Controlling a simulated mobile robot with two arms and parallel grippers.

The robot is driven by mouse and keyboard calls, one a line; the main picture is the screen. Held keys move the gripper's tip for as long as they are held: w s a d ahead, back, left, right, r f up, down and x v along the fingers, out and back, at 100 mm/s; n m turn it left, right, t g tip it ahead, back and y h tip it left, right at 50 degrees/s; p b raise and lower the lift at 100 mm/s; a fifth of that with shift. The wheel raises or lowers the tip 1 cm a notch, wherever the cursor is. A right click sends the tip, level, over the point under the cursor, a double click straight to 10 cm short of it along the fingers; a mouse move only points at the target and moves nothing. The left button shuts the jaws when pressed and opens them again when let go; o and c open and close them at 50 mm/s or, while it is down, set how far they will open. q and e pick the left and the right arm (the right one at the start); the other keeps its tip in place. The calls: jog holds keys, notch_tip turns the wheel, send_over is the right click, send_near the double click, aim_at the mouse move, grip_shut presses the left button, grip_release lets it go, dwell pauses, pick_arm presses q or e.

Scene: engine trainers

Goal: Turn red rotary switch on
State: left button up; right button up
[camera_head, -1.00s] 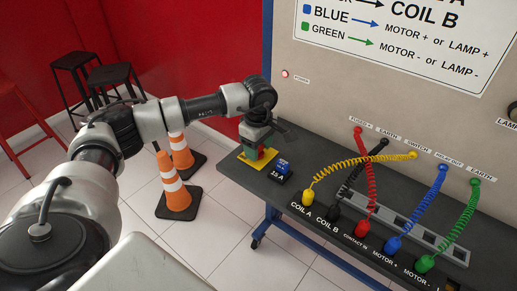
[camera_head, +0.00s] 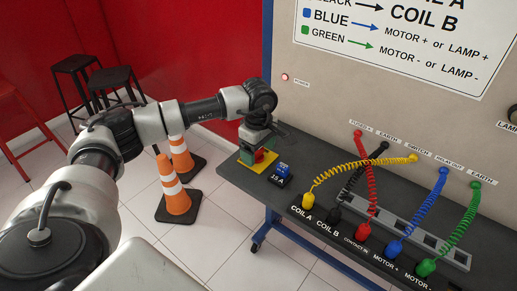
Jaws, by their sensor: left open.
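The red rotary switch (camera_head: 259,156) sits on a yellow base plate (camera_head: 246,160) at the left end of the dark bench. Only a small part of the red shows; my gripper covers most of it. My left gripper (camera_head: 257,146) points down right over the switch, with its jaws open around or just above the red part. Whether the fingers touch it I cannot tell. My right gripper is out of view.
A blue 15 A block (camera_head: 283,169) stands just right of the switch on the bench (camera_head: 262,190). Coiled coloured cables (camera_head: 370,180) run from terminals to the panel (camera_head: 330,95). Orange cones (camera_head: 172,188) and black stools (camera_head: 115,76) stand on the floor at left.

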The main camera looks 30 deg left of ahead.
aim_at(258, 152)
pick_arm(q)
notch_tip(258, 152, up, 11)
jog(key=b, duration=0.1)
dwell(0.3)
jog(key=shift+s+f, duration=0.1)
jog(key=shift+f, duration=0.05)
dwell(0.4)
